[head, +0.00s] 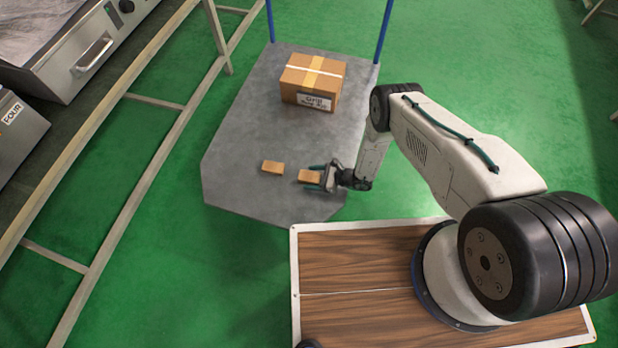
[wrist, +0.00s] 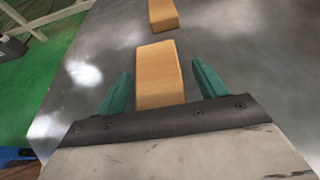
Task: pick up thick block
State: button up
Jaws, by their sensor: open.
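Two small orange-brown blocks lie on the grey cart top. The nearer block (head: 309,177) is at my gripper (head: 318,177); it also shows in the wrist view (wrist: 159,76), between the two green fingers with a gap on each side. My gripper (wrist: 160,85) is open around this block. The other block (head: 273,168) lies a little to the left in the head view and further ahead in the wrist view (wrist: 163,15). It is apart from my gripper. The nearer block's lower end is hidden by the gripper body in the wrist view. I cannot tell surely which block is thicker.
The grey cart top (head: 235,140) has a taped cardboard box (head: 312,84) at its far end and blue posts behind. A metal-framed bench (head: 110,150) with steel appliances stands to the left. The cart's middle is clear.

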jog(key=shift+w+a+f, duration=0.1)
jog(key=shift+a+f, duration=0.1)
jog(key=shift+a, duration=0.25)
jog(key=c, duration=1.1)
